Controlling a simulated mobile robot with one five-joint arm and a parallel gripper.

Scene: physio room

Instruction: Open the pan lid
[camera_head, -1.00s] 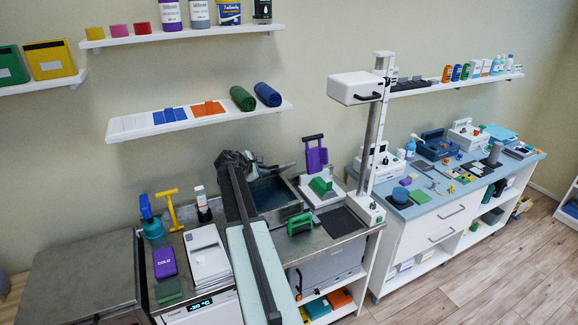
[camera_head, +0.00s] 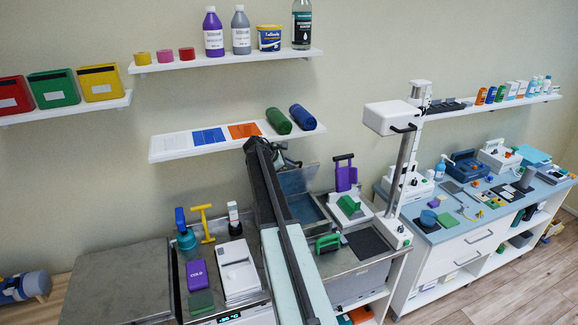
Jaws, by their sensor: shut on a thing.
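The steel pan (camera_head: 312,225) is set in the counter, with a blue-grey inside. Its lid (camera_head: 298,181) appears as a grey-blue panel tilted up at the back of the pan. My dark gripper (camera_head: 286,158) is at the lid's upper edge, beyond the end of my long dark arm. The gripper is shut on what looks like the lid. My arm hides the left part of the pan and lid, and the fingertips are small and partly covered, so the exact contact is unclear.
A wall shelf (camera_head: 165,150) with green and blue rolls is close above my gripper. A purple-handled device (camera_head: 346,180) and a white column (camera_head: 403,165) stand right of the pan. A teal bottle (camera_head: 186,238) and yellow T-handle (camera_head: 204,222) stand left.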

